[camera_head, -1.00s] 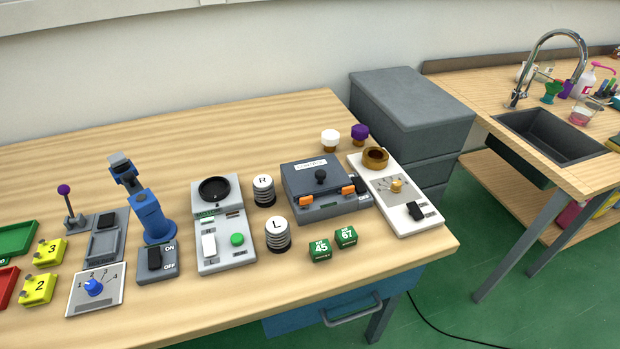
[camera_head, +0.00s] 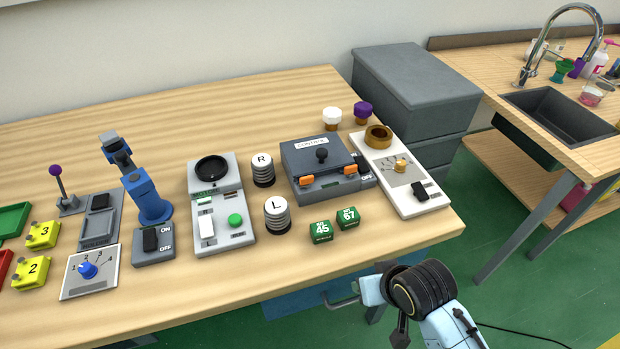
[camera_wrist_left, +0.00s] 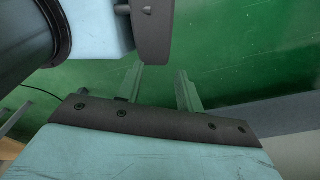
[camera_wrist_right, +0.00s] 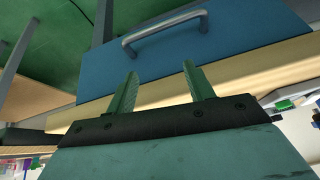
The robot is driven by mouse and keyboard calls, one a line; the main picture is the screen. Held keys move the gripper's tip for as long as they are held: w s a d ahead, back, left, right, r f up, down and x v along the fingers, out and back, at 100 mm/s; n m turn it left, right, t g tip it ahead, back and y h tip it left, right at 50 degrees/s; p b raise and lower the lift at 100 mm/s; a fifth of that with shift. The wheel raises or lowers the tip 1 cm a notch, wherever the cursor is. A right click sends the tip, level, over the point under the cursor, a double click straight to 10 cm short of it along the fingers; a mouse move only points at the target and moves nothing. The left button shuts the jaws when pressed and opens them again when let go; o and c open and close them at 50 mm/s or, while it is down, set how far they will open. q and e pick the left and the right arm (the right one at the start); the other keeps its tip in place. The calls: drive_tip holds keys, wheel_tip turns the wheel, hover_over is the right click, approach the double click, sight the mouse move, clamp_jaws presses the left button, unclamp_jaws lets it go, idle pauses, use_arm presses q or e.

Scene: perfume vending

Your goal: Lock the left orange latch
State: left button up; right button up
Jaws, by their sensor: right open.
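The grey control box (camera_head: 325,163) with a black knob on its lid stands at the right part of the table in the head view. The left orange latch (camera_head: 307,182) is on its front left, and the right orange latch (camera_head: 350,170) is on its front right. I cannot tell each latch's exact position. My right gripper (camera_wrist_right: 160,70) is open and empty in the right wrist view, near the blue drawer and away from the box. My left gripper (camera_wrist_left: 160,70) is open and empty in the left wrist view, over green floor. Neither gripper touches a latch.
Green cubes (camera_head: 321,231) and a striped L cylinder (camera_head: 277,215) stand in front of the box. An R cylinder (camera_head: 263,169) is left of it; a white switch panel (camera_head: 412,190) is right. The blue drawer (camera_wrist_right: 190,50) has a protruding handle.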

sight(307, 177)
drive_tip(key=w+a+r+t, duration=0.1)
drive_tip(key=w+a+r, duration=0.25)
drive_tip(key=r, duration=0.25)
drive_tip(key=w+a+r+n+t, duration=0.1)
drive_tip(key=w+a+r, duration=0.25)
drive_tip(key=r, duration=0.25)
drive_tip(key=w+a+r+t, duration=0.1)
drive_tip(key=w+a+r, duration=0.2)
drive_tip(key=w+r, duration=0.3)
drive_tip(key=shift+y, duration=0.4)
drive_tip(key=b+x, duration=0.1)
drive_tip(key=x, duration=0.4)
drive_tip(key=b+x, duration=0.1)
drive_tip(key=x, duration=0.4)
drive_tip(key=shift+w+a+f+b, duration=0.15)
drive_tip(key=shift+a+b, duration=0.15)
drive_tip(key=shift+w+a+f, duration=0.2)
drive_tip(key=shift+w+f, duration=0.25)
use_arm(q)
drive_tip(key=f, duration=0.1)
drive_tip(key=s+f, duration=0.1)
drive_tip(key=f, duration=0.1)
drive_tip(key=shift+s+a, duration=0.15)
drive_tip(key=shift+a, duration=0.15)
drive_tip(key=shift+a, duration=0.1)
